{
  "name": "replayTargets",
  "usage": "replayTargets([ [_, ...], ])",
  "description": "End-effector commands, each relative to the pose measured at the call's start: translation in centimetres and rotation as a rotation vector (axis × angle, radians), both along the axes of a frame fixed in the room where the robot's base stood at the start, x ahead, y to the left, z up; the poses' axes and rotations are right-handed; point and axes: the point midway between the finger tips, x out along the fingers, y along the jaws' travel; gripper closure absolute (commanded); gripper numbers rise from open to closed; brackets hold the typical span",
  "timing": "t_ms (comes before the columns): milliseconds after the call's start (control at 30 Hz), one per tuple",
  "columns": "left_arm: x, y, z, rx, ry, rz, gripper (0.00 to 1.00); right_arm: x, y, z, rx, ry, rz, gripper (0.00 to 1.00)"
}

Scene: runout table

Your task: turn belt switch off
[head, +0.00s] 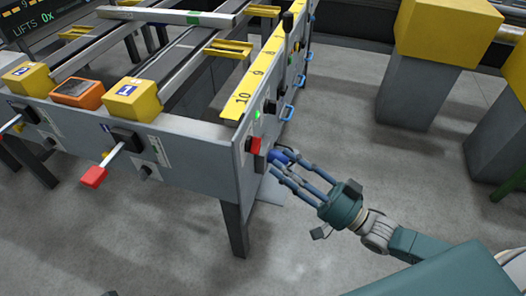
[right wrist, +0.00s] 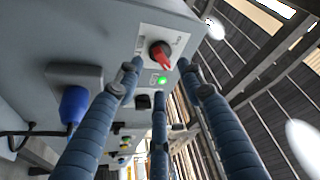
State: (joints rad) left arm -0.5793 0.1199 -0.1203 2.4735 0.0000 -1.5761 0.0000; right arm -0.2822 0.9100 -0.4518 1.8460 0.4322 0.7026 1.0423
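The belt switch appears to be the red rotary knob (right wrist: 161,55) on a white plate, high in the right wrist view. A green lamp (right wrist: 162,80) glows just below the knob there. In the head view, a red switch part (head: 253,145) and the green lamp (head: 257,114) show at the near corner of the table's side panel. My right gripper (head: 284,166) is close to this panel, its three fingers pointing at it. In the right wrist view, its fingers (right wrist: 160,84) are spread and empty, with the knob between and beyond the upper tips. Contact cannot be told. My left gripper is not in view.
A blue plug (right wrist: 75,105) sits in a grey socket left of the fingers. A black button (right wrist: 145,101) is under the lamp. The runout table (head: 190,145) has a red-tipped lever (head: 94,177) on its front.

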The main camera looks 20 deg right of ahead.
Motion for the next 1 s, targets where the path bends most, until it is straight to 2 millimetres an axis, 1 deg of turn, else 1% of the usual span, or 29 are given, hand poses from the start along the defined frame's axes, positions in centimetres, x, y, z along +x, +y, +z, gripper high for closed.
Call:
replayTargets([
  [33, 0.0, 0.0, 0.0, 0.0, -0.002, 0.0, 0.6, 0.8, 0.7, 0.4, 0.002, -0.005, 0.0, 0.61],
  [100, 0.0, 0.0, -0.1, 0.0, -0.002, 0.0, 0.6, 1.9, 1.5, 0.7, 0.002, -0.006, -0.001, 0.61],
  [300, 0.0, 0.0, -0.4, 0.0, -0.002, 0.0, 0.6, 4.0, 3.3, 1.4, -0.002, -0.002, -0.002, 0.61],
  [467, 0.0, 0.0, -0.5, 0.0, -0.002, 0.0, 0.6, 4.7, 3.8, 1.6, -0.003, 0.0, -0.001, 0.61],
  [733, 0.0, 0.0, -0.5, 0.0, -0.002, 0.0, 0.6, 4.8, 3.9, 1.6, -0.003, 0.0, -0.001, 0.61],
  [767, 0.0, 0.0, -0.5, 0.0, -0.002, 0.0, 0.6, 4.8, 3.9, 1.6, -0.003, 0.0, -0.001, 0.65],
  [800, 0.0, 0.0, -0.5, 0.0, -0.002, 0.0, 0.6, 4.8, 3.9, 1.6, -0.003, 0.0, -0.001, 0.73],
  [933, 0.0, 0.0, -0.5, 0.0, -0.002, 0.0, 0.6, 4.8, 3.9, 1.6, -0.003, 0.0, -0.001, 0.99],
  [1000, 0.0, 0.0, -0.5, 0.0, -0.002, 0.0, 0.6, 4.8, 3.9, 1.6, -0.003, 0.0, -0.001, 1.0],
])
